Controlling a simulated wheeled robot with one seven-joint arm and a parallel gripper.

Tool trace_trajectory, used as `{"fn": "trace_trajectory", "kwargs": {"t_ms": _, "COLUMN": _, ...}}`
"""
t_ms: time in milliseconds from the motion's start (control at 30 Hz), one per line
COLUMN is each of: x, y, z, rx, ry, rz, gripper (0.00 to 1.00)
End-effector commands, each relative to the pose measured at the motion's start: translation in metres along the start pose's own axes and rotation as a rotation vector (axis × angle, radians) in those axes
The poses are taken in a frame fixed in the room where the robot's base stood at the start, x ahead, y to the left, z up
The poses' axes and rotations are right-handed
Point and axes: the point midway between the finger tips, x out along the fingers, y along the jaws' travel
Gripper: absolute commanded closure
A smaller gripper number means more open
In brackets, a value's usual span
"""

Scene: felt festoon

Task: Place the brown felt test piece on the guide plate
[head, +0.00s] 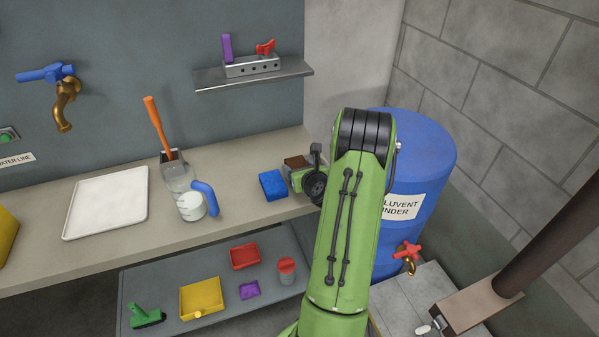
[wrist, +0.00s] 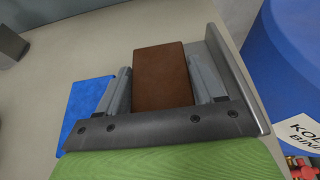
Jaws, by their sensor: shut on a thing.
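The brown felt test piece (wrist: 162,78) is a flat rectangular block between the two grey fingers of my gripper (wrist: 160,66). My gripper is shut on it, with a finger along each side. In the head view the brown piece (head: 297,161) shows at the back right of the counter, partly behind my gripper (head: 299,170). A grey metal plate with a raised edge, which looks like the guide plate (wrist: 236,80), stands close to the right finger in the wrist view. I cannot tell whether the brown piece touches it.
A blue block (head: 272,185) lies on the counter (head: 240,195) just left of my gripper. A measuring jug (head: 190,204) and a white tray (head: 107,203) are farther left. A blue barrel (head: 430,170) stands to the right. A wall shelf (head: 253,79) hangs above.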

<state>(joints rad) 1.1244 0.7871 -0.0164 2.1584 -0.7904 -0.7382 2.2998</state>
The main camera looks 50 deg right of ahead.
Motion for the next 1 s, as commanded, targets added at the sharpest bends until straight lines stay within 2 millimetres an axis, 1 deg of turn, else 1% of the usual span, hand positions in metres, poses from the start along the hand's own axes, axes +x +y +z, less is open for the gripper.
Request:
{"fn": "trace_trajectory", "kwargs": {"t_ms": 267, "x": 0.001, "y": 0.000, "z": -0.002, "rx": -0.001, "ry": -0.002, "rz": 0.000, "gripper": 0.67}}
{"fn": "trace_trajectory", "kwargs": {"t_ms": 300, "x": 0.001, "y": 0.000, "z": -0.002, "rx": -0.001, "ry": -0.002, "rz": 0.000, "gripper": 0.30}}
{"fn": "trace_trajectory", "kwargs": {"t_ms": 367, "x": 0.001, "y": 0.000, "z": -0.001, "rx": -0.002, "ry": -0.002, "rz": 0.000, "gripper": 0.22}}
{"fn": "trace_trajectory", "kwargs": {"t_ms": 633, "x": 0.000, "y": 0.000, "z": 0.001, "rx": -0.002, "ry": -0.002, "rz": 0.000, "gripper": 0.22}}
{"fn": "trace_trajectory", "kwargs": {"t_ms": 700, "x": -0.004, "y": -0.001, "z": 0.001, "rx": -0.001, "ry": -0.001, "rz": -0.002, "gripper": 0.22}}
{"fn": "trace_trajectory", "kwargs": {"t_ms": 767, "x": -0.015, "y": -0.002, "z": 0.001, "rx": 0.001, "ry": -0.001, "rz": -0.003, "gripper": 0.22}}
{"fn": "trace_trajectory", "kwargs": {"t_ms": 867, "x": -0.040, "y": -0.003, "z": 0.000, "rx": 0.003, "ry": 0.000, "rz": -0.007, "gripper": 0.22}}
{"fn": "trace_trajectory", "kwargs": {"t_ms": 1000, "x": -0.081, "y": -0.003, "z": -0.001, "rx": 0.004, "ry": -0.001, "rz": -0.008, "gripper": 0.22}}
